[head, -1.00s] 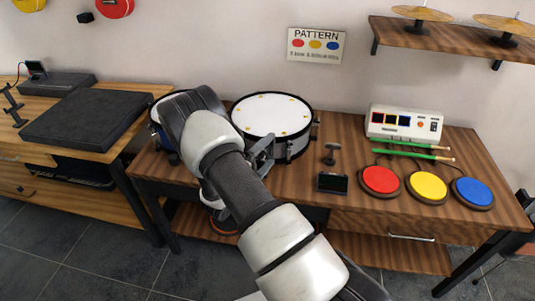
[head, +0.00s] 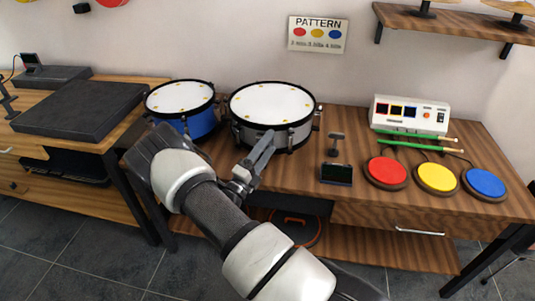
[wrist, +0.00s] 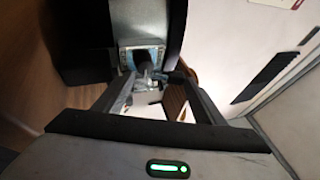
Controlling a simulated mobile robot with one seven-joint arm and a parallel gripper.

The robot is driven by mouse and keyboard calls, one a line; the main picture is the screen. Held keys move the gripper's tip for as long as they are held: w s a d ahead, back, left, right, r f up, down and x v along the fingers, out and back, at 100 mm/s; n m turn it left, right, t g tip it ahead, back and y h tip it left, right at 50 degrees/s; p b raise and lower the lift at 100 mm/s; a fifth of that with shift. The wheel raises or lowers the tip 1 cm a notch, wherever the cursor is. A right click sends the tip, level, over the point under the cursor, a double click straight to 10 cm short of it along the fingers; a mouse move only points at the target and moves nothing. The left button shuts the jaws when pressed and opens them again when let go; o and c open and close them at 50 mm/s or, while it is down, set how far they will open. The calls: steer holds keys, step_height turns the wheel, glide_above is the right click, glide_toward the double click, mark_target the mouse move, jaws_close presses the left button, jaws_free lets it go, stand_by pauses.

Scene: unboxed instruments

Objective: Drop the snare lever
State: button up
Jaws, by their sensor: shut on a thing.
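The grey drum (head: 270,104) with a white head stands on the wooden table. My gripper (head: 268,140) reaches up to the front of its shell from below left. In the wrist view my gripper (wrist: 152,78) has its fingertips closed on a small metal piece, the snare lever (wrist: 146,73), close to the grey shell. The lever is small and dim there, so its tilt is unclear. In the head view the fingers hide it.
A blue drum (head: 186,110) stands left of the grey one. A small stand (head: 336,144) and a dark screen (head: 336,175) are to the right, with red (head: 387,172), yellow (head: 437,178) and blue (head: 485,183) pads beyond. Green sticks (head: 420,146) lie before a white box (head: 410,113).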

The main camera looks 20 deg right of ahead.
stand_by(0.3)
steer(key=o, duration=1.5)
steer(key=shift+f, duration=0.1)
